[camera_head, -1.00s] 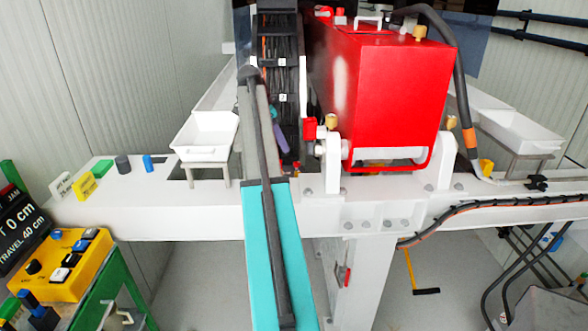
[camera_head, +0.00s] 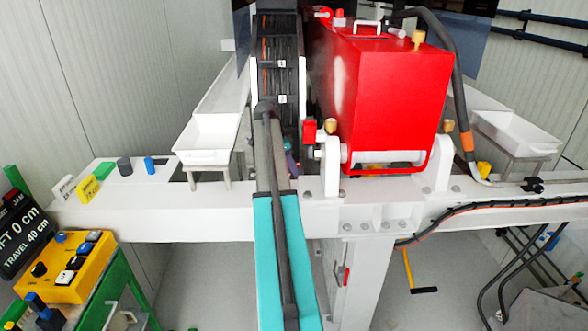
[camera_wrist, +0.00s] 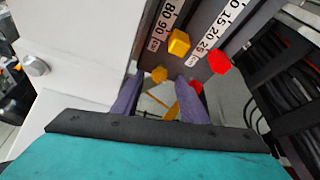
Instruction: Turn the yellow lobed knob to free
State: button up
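In the wrist view a small yellow knob (camera_wrist: 159,74) shows between the tips of my gripper (camera_wrist: 158,80). Its lobes are too small to make out clearly. The two purple fingers stand apart, one on each side of it in the picture; I cannot tell whether they touch it or how far beyond them it lies. A second, blocky yellow piece (camera_wrist: 179,42) sits above it beside a number scale. In the head view my arm hides most of the gripper, and only a bit of purple (camera_head: 290,166) shows; the knob is not visible there.
A red piece (camera_wrist: 218,62) sits by a second scale, with another red knob (camera_wrist: 196,87) close to the right finger. A white post (camera_wrist: 75,50) stands on the left. The head view shows the red pump block (camera_head: 385,100), white trays (camera_head: 207,155) and a yellow control box (camera_head: 65,265).

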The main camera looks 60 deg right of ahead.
jog(key=shift+x, duration=1)
jog(key=shift+r, duration=0.1)
grip_shut()
jog(key=shift+a+n, duration=0.1)
jog(key=shift+n, duration=0.2)
jog(key=shift+s+n+t+b, duration=0.15)
jog(key=shift+n+t+b, duration=0.15)
jog(key=shift+n+b, duration=0.25)
jog(key=shift+n+t+h+b, duration=0.4)
jog(key=shift+n+h, duration=0.1)
jog(key=shift+n, duration=0.75)
jog(key=shift+r, duration=0.1)
